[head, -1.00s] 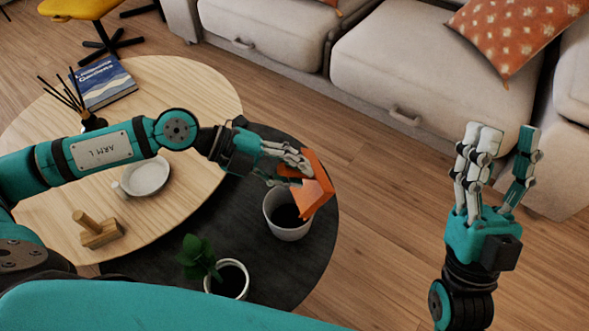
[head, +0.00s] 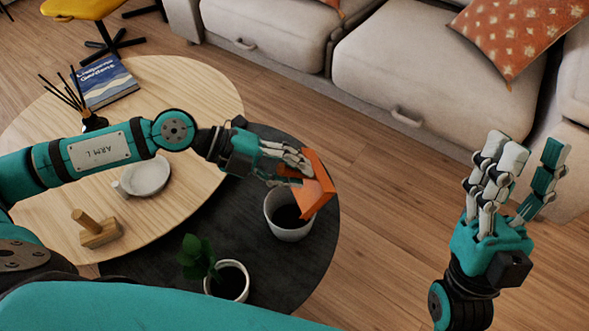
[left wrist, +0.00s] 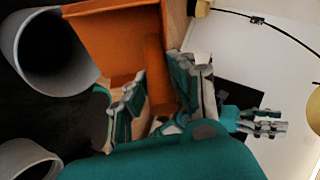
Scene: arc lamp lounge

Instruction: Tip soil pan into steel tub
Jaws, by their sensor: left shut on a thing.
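The orange soil pan (head: 317,188) is held steeply tilted over the right rim of the pale grey steel tub (head: 290,229). My left gripper (head: 300,168) is shut on the pan, coming in from its left. In the left wrist view the pan's inner face (left wrist: 110,35) looks bare orange, and the tub (left wrist: 50,55) stands beside it. The tub's inside is dark; I cannot tell soil from shadow. My right gripper (head: 525,180) is open and empty, well to the right over the floor.
The tub stands on a round black table (head: 312,262) beside a potted plant (head: 230,283). A light wood table (head: 200,85) holds a book (head: 105,85), reed diffuser (head: 92,120), white dish (head: 147,177) and wooden block (head: 100,233). A sofa (head: 290,50) stands behind.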

